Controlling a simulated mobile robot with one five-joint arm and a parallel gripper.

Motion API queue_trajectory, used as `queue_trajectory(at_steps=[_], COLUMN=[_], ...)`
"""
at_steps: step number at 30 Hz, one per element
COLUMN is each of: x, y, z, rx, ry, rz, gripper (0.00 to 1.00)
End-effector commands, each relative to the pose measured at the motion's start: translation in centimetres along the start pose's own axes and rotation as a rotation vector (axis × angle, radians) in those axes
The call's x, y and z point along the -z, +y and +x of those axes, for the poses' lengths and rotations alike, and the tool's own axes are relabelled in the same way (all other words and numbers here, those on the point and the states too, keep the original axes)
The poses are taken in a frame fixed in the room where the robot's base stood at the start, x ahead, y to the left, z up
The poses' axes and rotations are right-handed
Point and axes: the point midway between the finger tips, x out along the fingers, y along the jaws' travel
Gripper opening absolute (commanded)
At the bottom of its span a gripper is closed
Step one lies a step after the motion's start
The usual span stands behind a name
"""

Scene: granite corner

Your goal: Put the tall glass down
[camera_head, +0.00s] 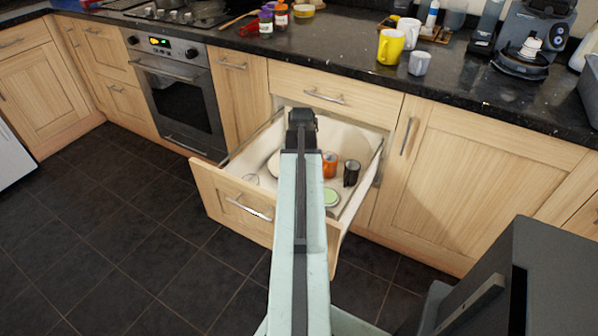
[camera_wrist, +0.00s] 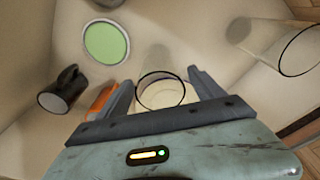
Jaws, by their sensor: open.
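My gripper (camera_head: 302,116) is over the open drawer (camera_head: 222,195) in the head view. In the wrist view its two fingers (camera_wrist: 158,80) are apart. A clear tall glass (camera_wrist: 162,104) shows its round rim between them, and no clear grip on it shows. Its base is faint, so I cannot tell exactly how it meets the drawer floor. In the head view my arm hides this glass. Another clear glass (camera_wrist: 299,50) is at the right of the wrist view.
Inside the drawer are a black mug (camera_head: 351,174), an orange mug (camera_head: 329,166) and a round green-topped item (camera_head: 331,197). The orange mug is close beside my left finger in the wrist view. The counter above holds a yellow mug (camera_head: 390,48) and a grey cup (camera_head: 419,63).

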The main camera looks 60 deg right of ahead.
Motion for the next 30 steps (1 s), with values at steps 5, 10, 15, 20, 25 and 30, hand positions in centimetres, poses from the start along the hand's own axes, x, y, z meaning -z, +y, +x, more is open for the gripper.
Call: queue_trajectory(at_steps=[5, 10, 15, 20, 25, 30], x=[0.1, 0.1, 0.0, 0.0, 0.0, 0.0], y=[0.0, 0.0, 0.0, 0.0, 0.1, 0.1], z=[-4.8, -8.7, -10.6, -10.6, -10.4, -10.4], rx=[0.000, 0.000, 0.000, 0.000, 0.000, 0.000], ry=[0.000, 0.000, 0.000, 0.000, 0.000, 0.000], rz=[0.000, 0.000, 0.000, 0.000, 0.001, 0.001], gripper=[0.77, 0.77, 0.77, 0.77, 0.77, 0.77])
